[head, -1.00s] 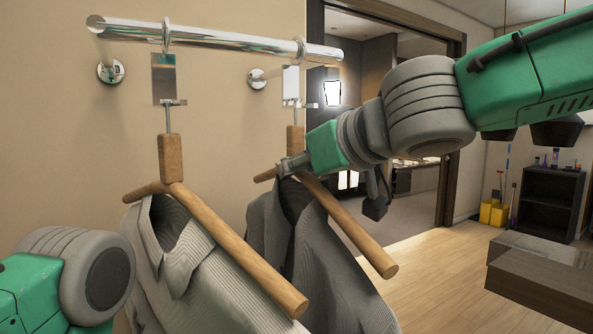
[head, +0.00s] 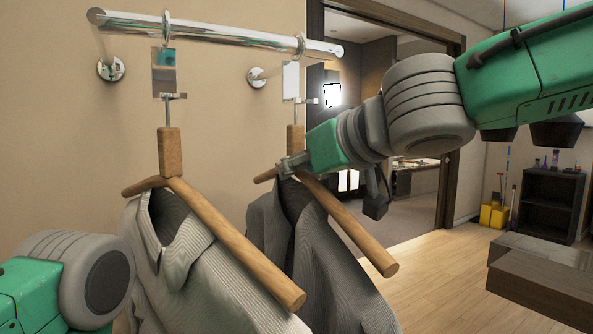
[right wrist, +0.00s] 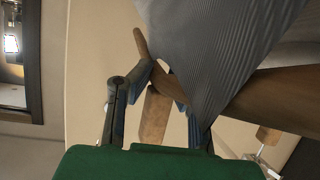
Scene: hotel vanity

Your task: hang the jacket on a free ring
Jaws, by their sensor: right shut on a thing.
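Two grey striped jackets hang on wooden hangers in the head view. The right, darker jacket (head: 318,260) is on the right hanger (head: 350,228). My right gripper (head: 284,168) is shut on this hanger near its upright wooden block (head: 295,138); the block also shows between the fingers in the right wrist view (right wrist: 155,117). The hanger's stem reaches the small plate under the right ring (head: 300,44); I cannot tell whether it is seated there. The left jacket (head: 190,270) is on the left hanger (head: 235,240), under the left ring (head: 167,28). My left gripper is out of frame.
A chrome rail (head: 235,36) on wall brackets carries both rings. My left forearm is low at the left, close to the left jacket. A doorway, a black shelf (head: 550,203) and a dark low bench (head: 540,278) are at the right, with open wooden floor between.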

